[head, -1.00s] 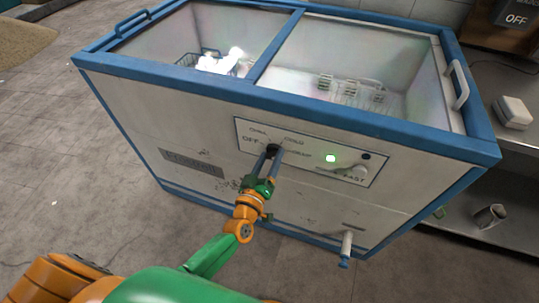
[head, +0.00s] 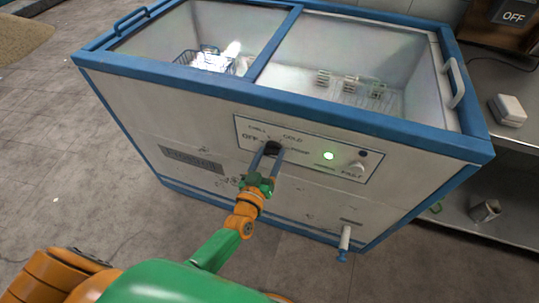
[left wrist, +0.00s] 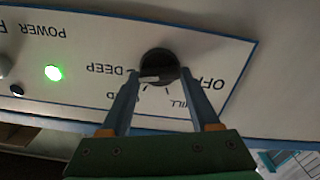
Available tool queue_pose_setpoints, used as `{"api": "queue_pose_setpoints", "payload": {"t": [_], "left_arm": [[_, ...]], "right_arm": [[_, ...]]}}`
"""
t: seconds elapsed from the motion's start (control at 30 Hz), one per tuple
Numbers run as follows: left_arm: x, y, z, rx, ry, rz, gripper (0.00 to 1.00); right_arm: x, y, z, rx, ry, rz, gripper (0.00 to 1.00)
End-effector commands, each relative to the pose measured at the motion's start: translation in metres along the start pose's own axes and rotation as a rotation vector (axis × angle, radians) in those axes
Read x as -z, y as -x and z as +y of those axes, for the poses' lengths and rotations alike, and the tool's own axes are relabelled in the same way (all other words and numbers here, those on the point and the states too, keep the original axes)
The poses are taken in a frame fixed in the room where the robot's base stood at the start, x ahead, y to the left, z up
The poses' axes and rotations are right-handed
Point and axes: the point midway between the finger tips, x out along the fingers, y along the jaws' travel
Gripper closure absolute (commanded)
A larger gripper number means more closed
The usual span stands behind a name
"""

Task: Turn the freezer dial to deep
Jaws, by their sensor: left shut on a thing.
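The freezer dial (left wrist: 159,62) is a round black knob on the white control panel (head: 237,126) at the freezer's front. In the left wrist view the panel's lettering is upside down. A pale pointer mark on the knob lies on its lower left side, toward the word DEEP (left wrist: 104,70); whether it lines up exactly is unclear. OFF lies on the knob's other side. My left gripper (left wrist: 160,78) is shut on the dial, one finger on each side. In the head view the gripper (head: 270,152) partly covers the dial (head: 272,146). My right gripper is not in view.
A green lamp (head: 328,156) glows on the panel, with a pale knob (head: 357,168) to its right. The chest freezer (head: 190,120) has blue edges and holds baskets. A drain spout (head: 345,238) sticks out low at the right. A shelf with a white box (head: 509,110) stands right.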

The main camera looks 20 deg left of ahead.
Motion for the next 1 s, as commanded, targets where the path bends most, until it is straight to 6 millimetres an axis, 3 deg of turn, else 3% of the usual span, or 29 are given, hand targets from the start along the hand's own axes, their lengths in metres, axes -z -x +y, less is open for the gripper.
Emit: {"api": "queue_pose_setpoints", "payload": {"t": [0.2,0.23,0.33,0.63,1.0], "left_arm": [[-0.003,0.001,0.0,0.0,-0.002,-0.008,0.93],[-0.003,0.001,0.0,0.0,-0.002,-0.008,0.32],[-0.002,0.001,0.0,0.0,-0.001,-0.006,0.07],[-0.001,0.003,0.0,0.0,0.0,-0.003,0.07],[-0.001,0.068,0.0,0.0,-0.001,-0.005,0.07]], "right_arm": [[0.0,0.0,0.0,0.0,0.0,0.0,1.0],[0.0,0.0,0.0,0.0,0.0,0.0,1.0],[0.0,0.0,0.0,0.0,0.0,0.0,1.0],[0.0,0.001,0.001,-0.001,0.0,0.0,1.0],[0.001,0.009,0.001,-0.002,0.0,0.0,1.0]]}}
